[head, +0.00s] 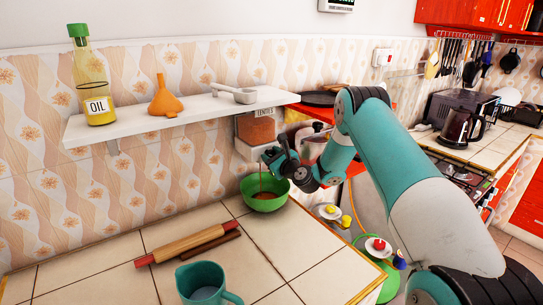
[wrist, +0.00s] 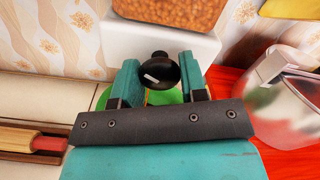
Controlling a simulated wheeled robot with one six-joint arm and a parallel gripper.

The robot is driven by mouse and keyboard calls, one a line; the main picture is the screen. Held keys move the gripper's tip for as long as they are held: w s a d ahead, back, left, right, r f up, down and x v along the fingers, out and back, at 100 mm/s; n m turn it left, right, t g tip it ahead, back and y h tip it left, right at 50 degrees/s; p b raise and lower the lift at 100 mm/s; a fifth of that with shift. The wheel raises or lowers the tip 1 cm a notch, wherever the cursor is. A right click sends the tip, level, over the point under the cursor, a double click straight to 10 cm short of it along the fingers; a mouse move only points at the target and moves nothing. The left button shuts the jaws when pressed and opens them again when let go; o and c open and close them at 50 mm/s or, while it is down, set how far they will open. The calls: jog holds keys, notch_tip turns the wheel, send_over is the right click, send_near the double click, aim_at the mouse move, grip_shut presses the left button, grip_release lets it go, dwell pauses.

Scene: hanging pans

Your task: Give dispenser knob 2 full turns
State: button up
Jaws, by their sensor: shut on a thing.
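The wall dispenser (head: 257,130) hangs below the right end of the shelf, with orange-brown grains in its clear hopper. Its white body (wrist: 130,42) shows at the top of the wrist view. The black round knob (wrist: 160,70) with a white mark sits on its front. My gripper (wrist: 160,76) is shut on the knob, one teal finger on each side. In the head view my gripper (head: 279,162) is in front of the dispenser and hides the knob. A thin reddish-brown stream falls into the green bowl (head: 252,193) below, which holds some brown grains.
A white shelf (head: 190,118) above carries an oil bottle (head: 90,80), an orange funnel (head: 165,98) and a white scoop (head: 234,93). A rolling pin (head: 188,244) and a teal jug (head: 207,285) are on the counter. A metal pot (wrist: 285,100) stands close on the right.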

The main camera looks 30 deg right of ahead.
jog(key=shift+f, duration=0.1)
jog(key=o, duration=0.9)
jog(key=shift+s+d+b, duration=0.15)
jog(key=shift+s+b, duration=3.55)
jog(key=shift+s, duration=0.7)
jog(key=shift+s+d+b, duration=0.15)
jog(key=shift+s+b, duration=3.55)
jog(key=shift+s, duration=0.65)
